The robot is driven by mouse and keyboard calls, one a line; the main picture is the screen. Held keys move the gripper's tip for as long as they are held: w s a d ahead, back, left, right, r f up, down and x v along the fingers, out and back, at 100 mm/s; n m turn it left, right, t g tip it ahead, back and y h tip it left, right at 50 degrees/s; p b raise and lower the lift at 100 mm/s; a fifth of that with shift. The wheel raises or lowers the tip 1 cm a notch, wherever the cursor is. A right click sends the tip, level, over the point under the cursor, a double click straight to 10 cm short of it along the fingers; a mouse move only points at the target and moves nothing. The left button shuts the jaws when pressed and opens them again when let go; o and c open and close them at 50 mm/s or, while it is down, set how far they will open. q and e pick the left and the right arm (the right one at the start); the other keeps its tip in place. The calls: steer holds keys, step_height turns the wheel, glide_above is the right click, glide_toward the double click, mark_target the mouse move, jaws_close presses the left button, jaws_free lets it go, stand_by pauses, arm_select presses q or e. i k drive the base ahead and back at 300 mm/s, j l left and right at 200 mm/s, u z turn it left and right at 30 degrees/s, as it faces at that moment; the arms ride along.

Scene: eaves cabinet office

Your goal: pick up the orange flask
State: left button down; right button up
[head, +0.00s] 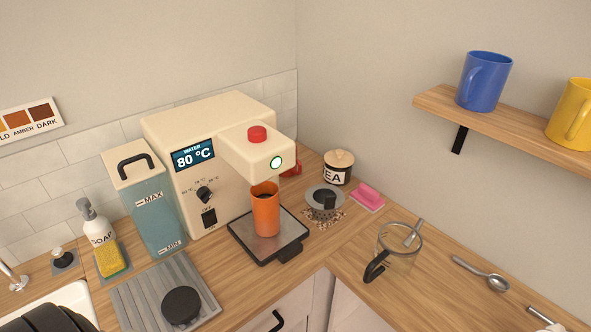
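The orange flask (266,212) stands upright on the dark drip tray (242,240) of the cream coffee machine (215,120). It is directly under the machine's spout head (262,152), which has a red button on top. The flask's mouth is open and looks dark inside. Neither of my grippers shows in the head view.
A glass jug (403,262) with a black handle stands right of the flask. A water tank (150,210) is left. Mugs sit on the shelf (440,98).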

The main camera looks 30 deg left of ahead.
mark_target(265, 197)
steer(key=u, duration=1.15)
steer(key=k+j+z, duration=0.1)
steer(key=z, duration=0.2)
steer(key=k+z, duration=0.25)
